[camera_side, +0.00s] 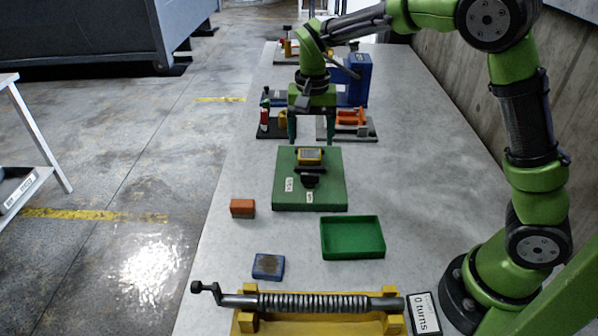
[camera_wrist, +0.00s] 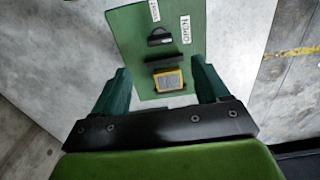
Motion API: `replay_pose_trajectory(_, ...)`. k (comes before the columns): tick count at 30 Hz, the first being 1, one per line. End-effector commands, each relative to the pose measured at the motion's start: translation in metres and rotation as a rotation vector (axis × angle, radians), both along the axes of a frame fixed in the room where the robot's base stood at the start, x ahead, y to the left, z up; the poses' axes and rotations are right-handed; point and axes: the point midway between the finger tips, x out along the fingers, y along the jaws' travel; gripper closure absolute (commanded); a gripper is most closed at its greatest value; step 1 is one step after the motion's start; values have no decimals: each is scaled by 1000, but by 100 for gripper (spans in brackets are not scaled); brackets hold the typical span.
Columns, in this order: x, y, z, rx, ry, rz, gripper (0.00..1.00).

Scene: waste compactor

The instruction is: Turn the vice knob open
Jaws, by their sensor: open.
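A green board (camera_side: 332,200) lies on the table below and in front of my gripper in the side view. A small black vice with a yellow block (camera_side: 310,155) between its dark jaws is mounted on it. The black knob (camera_side: 310,181) sits on the near side of the block; it also shows in the wrist view (camera_wrist: 160,37). White labels lie near the knob; one reads OPEN (camera_wrist: 185,29). My gripper (camera_side: 309,141) points down near the board's far edge, with fingers apart and nothing between them. It is apart from the knob.
A green tray (camera_side: 352,251), a red-brown block (camera_side: 242,208) and a blue block (camera_side: 268,266) lie nearer the camera. A spring rod on a yellow stand (camera_side: 310,303) spans the front, beside a "0 turns" sign (camera_side: 424,313). Several fixtures, including a blue one (camera_side: 356,80), stand behind.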

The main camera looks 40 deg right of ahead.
Motion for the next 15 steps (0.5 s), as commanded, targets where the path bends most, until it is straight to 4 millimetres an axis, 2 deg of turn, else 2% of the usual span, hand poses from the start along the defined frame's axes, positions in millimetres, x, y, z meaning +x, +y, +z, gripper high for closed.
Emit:
replay_pose_trajectory(1, 0, 0, 13, 1, -6, 0, 26)
replay_pose_trajectory(6, 0, 0, 43, 1, -3, 0, 26)
replay_pose_trajectory(10, 0, 0, 56, 1, -1, -1, 26)
replay_pose_trajectory(15, 0, 0, 62, 0, 0, 0, 26)
